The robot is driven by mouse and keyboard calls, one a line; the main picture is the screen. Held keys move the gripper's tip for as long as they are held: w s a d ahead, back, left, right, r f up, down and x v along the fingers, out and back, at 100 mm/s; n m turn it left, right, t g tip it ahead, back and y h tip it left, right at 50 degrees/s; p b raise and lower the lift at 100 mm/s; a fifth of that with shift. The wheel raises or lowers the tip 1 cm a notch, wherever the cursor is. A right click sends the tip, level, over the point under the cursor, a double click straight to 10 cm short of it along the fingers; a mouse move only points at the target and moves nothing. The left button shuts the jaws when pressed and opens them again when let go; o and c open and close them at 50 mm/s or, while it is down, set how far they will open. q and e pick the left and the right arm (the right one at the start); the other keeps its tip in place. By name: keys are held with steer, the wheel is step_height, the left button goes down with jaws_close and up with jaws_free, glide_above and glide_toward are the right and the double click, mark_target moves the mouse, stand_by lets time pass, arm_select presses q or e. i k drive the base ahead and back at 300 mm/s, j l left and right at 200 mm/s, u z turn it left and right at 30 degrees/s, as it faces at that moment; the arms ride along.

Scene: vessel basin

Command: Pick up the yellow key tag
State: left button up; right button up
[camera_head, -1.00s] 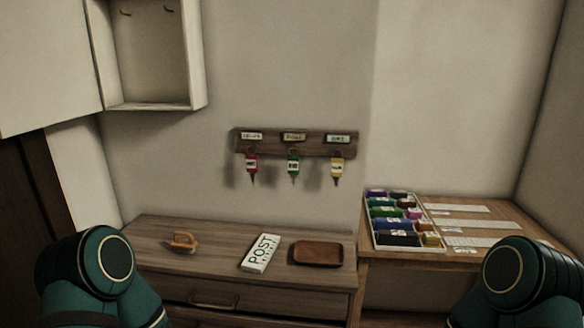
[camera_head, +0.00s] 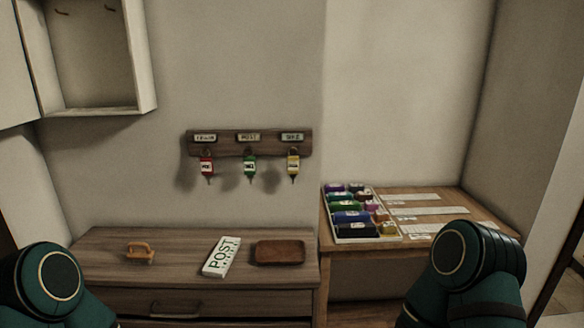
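The yellow key tag (camera_head: 293,164) hangs from the rightmost hook of a dark wooden key rack (camera_head: 250,143) on the wall. A green key tag (camera_head: 249,165) hangs at the middle hook and a red key tag (camera_head: 207,166) at the left one. Each hook has a small label above it. Parts of my two teal arms show at the lower left and lower right. Neither of my grippers is in view, and nothing touches the tags.
A wooden dresser (camera_head: 115,264) below the rack holds an orange-brown handled object (camera_head: 140,252), a POST sign (camera_head: 221,257) and a brown tray (camera_head: 280,252). A side desk (camera_head: 450,202) holds a compartment box (camera_head: 396,238) and paper strips. An open cabinet (camera_head: 148,60) hangs upper left.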

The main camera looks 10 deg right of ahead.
mark_target(293, 162)
steer(key=l+u, duration=0.1)
steer(key=u, duration=0.3)
steer(key=l+u, duration=0.15)
steer(key=u, duration=0.25)
steer(key=l+u, duration=0.15)
steer(key=u, duration=0.3)
steer(key=l+u, duration=0.15)
steer(key=u, duration=0.25)
steer(key=k+l+u, duration=0.2)
steer(key=l+u, duration=0.2)
steer(key=l, duration=0.2)
steer(key=k+l+u, duration=0.15)
steer(key=i+l, duration=0.05)
steer(key=l, duration=0.1)
